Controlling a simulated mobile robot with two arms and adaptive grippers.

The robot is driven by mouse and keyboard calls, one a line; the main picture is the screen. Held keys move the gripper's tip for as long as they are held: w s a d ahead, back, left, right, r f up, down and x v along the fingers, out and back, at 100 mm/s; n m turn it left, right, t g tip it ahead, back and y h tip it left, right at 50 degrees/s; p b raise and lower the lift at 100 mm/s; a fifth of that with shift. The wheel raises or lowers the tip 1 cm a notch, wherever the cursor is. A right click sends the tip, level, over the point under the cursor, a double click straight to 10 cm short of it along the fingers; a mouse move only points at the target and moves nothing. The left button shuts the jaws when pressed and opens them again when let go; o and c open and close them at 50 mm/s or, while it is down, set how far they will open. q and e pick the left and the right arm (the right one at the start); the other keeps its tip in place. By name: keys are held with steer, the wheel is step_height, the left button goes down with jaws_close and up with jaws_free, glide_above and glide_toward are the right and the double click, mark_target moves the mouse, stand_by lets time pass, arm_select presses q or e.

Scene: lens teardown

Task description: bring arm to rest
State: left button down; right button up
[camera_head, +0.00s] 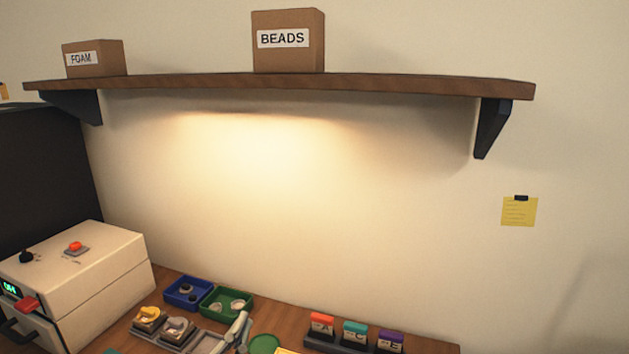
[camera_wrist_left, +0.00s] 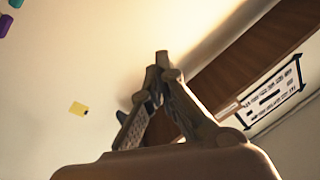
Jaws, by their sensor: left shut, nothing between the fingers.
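My left gripper (camera_head: 242,326) shows small at the bottom edge of the head view, low over the bench, beside the green tray. In the left wrist view its fingers (camera_wrist_left: 162,62) meet at the tips, shut with nothing between them. The wrist view looks past them to the wall and the shelf. The rest of my left arm is mostly out of the picture. My right gripper is in neither view.
A wooden shelf (camera_head: 400,84) carries a BEADS box (camera_head: 289,55) and a FOAM box (camera_head: 95,65). Below stand a beige machine (camera_head: 95,270), a blue tray (camera_head: 172,299), a green tray (camera_head: 246,312) and a rack (camera_head: 345,348) with coloured labelled tabs.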

arm_select(q)
steer(key=s+a+f+n+g+y, duration=0.2)
steer(key=s+a+f+g, duration=0.15)
steer(key=f, duration=0.55)
steer(key=s+a+f+n+g+y, duration=0.2)
steer(key=s+a+f+n+g, duration=0.15)
steer(key=f, duration=0.45)
steer(key=s+a+f+g, duration=0.2)
steer(key=s+f+g, duration=0.75)
steer(key=s, duration=0.65)
step_height(320, 180, down, 29)
steer(key=s, duration=0.2)
steer(key=s+a+f+g, duration=0.1)
steer(key=s+a+f, duration=0.1)
steer(key=s+f, duration=1.3)
steer(key=shift+s+a+f+g+b, duration=0.3)
steer(key=shift+s+a+g+b, duration=0.05)
steer(key=shift+s, duration=0.2)
